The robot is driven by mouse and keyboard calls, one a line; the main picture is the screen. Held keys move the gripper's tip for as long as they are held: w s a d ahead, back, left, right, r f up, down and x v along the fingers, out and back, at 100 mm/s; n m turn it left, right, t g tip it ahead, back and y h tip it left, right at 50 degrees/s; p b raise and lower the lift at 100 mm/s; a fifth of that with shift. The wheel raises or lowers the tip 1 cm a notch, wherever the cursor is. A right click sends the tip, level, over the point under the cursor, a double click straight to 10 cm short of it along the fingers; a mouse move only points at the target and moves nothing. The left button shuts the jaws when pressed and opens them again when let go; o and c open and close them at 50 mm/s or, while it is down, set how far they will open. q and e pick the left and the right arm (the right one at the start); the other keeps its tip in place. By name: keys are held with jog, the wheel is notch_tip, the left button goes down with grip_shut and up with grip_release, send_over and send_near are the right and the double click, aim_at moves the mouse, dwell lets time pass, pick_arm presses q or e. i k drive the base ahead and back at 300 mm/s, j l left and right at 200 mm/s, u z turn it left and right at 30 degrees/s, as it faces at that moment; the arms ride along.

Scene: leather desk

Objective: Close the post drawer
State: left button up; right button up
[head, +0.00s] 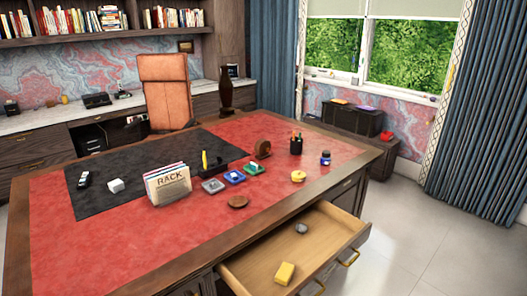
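The wooden post drawer (318,252) stands pulled out from the near side of the desk (130,268), at the bottom right of the head view. Its light inside faces up and is open to view. A yellow block (285,273) and a small grey roundish thing (302,228) lie in the drawer. Neither of my grippers is in view.
The red and black desk top holds a rack of cards (167,184), a pen cup (296,143), a yellow round thing (298,176), a brown disc (238,202) and small stamp-like items. Pale floor (430,240) right of the drawer is clear.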

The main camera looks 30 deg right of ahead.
aim_at(333, 236)
jog(key=z, duration=1.7)
jog(key=i+l+u, duration=0.15)
jog(key=i+l, duration=0.8)
jog(key=i, duration=0.05)
